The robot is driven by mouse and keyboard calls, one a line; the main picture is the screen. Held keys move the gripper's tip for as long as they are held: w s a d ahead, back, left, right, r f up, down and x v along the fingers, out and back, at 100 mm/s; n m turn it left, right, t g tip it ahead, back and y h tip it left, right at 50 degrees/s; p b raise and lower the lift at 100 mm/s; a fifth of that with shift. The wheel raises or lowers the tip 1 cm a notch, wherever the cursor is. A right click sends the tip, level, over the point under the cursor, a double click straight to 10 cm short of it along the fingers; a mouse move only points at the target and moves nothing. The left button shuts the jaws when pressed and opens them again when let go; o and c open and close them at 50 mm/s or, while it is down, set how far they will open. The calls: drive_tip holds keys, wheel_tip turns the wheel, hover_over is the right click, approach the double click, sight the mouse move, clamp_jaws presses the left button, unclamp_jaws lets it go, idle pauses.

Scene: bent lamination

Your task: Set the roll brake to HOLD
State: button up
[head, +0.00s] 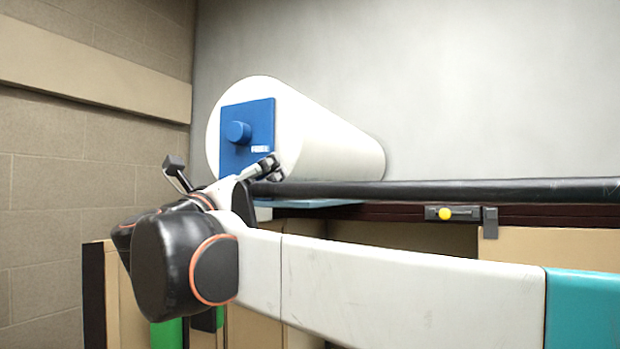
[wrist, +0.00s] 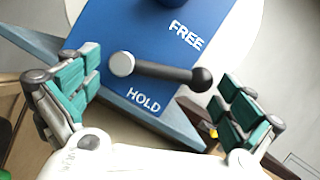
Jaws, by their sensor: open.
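The roll brake's blue plate (wrist: 140,30) fills the upper middle of the wrist view, with FREE printed above right and HOLD below. The brake lever (wrist: 165,72) has a pale pivot at its left end and a black knob at its right end. It points right, lying between the two words. My gripper (wrist: 158,76) is open, with one green-padded finger on each side of the lever; I see no contact. In the head view, my gripper (head: 220,172) is just below the blue plate (head: 232,160) on the end of the white roll (head: 325,140). The lever is not clear there.
A long black bar (head: 450,190) runs right from the roll's lower side. Below it is a small dark box with a yellow button (head: 445,214). Tan panels (head: 560,248) stand below, behind my arm. A block wall is at left.

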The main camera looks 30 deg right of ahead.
drive_tip(key=shift+s+a+r, duration=0.15)
drive_tip(key=shift+s+a, duration=0.1)
drive_tip(key=shift+s, duration=0.1)
drive_tip(key=c, duration=1.4)
drive_tip(key=shift+o, duration=0.2)
